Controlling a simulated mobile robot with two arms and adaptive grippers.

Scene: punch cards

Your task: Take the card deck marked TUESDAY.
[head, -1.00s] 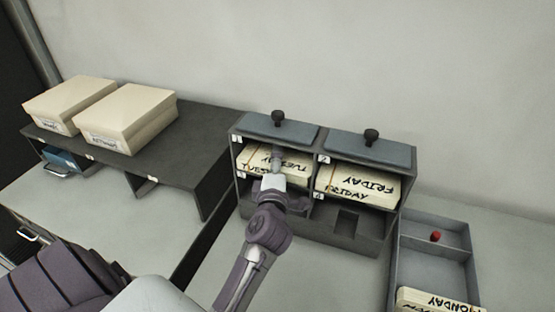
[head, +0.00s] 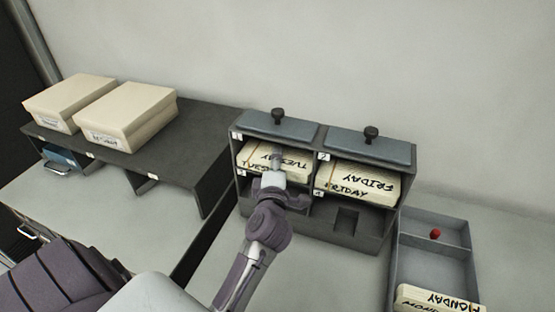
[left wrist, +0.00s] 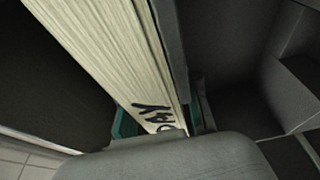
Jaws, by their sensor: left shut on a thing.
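The TUESDAY card deck (head: 285,160) lies in the upper left compartment, numbered 1, of the grey card rack (head: 318,228). Its lettering reads upside down in the head view. My left gripper (head: 276,166) reaches into that compartment from the front and is shut on this deck. In the left wrist view the deck (left wrist: 112,50) fills the upper middle as a thick stack of cream card edges, with black letters near the fingers (left wrist: 160,120). The gripper body hides part of the deck's front. My right gripper is not in view.
The FRIDAY deck (head: 358,182) sits in compartment 2, right beside. Blue-grey lids with black knobs (head: 371,135) top the rack. A grey tray (head: 432,222) at right holds a red object (head: 435,234) and the MONDAY deck (head: 440,300). Two cream boxes (head: 125,112) stand on a dark shelf at left.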

